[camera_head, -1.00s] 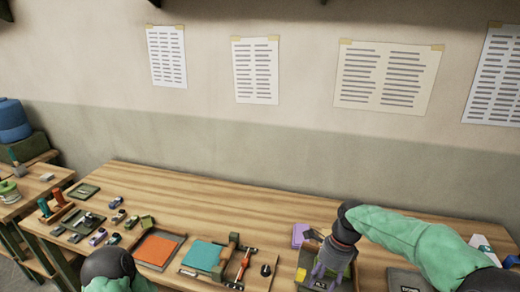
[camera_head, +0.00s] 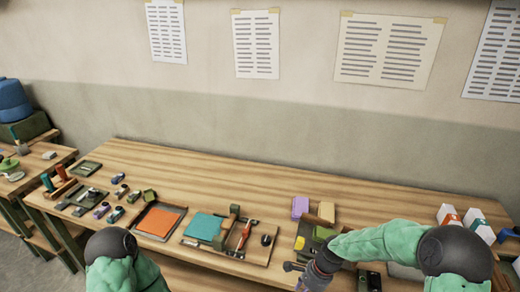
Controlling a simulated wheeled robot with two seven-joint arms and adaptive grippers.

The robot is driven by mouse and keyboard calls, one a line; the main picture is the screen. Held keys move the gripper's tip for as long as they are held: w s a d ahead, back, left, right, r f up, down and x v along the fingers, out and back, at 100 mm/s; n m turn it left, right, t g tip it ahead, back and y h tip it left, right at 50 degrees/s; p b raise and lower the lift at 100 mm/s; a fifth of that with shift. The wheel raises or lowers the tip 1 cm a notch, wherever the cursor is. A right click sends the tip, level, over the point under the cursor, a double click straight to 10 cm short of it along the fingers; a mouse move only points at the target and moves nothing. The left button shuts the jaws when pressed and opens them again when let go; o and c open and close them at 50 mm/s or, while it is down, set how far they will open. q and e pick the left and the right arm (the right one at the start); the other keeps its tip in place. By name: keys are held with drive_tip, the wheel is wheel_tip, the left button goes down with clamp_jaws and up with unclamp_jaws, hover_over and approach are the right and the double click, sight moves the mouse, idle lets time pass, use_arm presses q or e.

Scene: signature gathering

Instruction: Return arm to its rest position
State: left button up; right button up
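My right arm comes in from the lower right in a green sleeve, with a dark round joint near the right side.
The wooden table (camera_head: 250,192) carries an orange pad (camera_head: 160,222), a teal pad (camera_head: 204,228), a red-handled tool (camera_head: 244,235), a purple block (camera_head: 300,206) and several stamps on the left. White boxes (camera_head: 478,224) stand at the right. The table's back strip is clear.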

drive_tip(key=s+a+f+n+b, duration=0.2)
drive_tip(key=s+f+n, duration=0.4)
drive_tip(key=f, duration=0.5)
drive_tip(key=s+a+f+n+t+b, duration=0.1)
drive_tip(key=s+f+n, duration=0.4)
drive_tip(key=s+f, duration=0.5)
drive_tip(key=shift+s+a+f+n+y+b, duration=0.35)
drive_tip(key=shift+a+b, duration=0.2)
drive_tip(key=shift+b, duration=0.4)
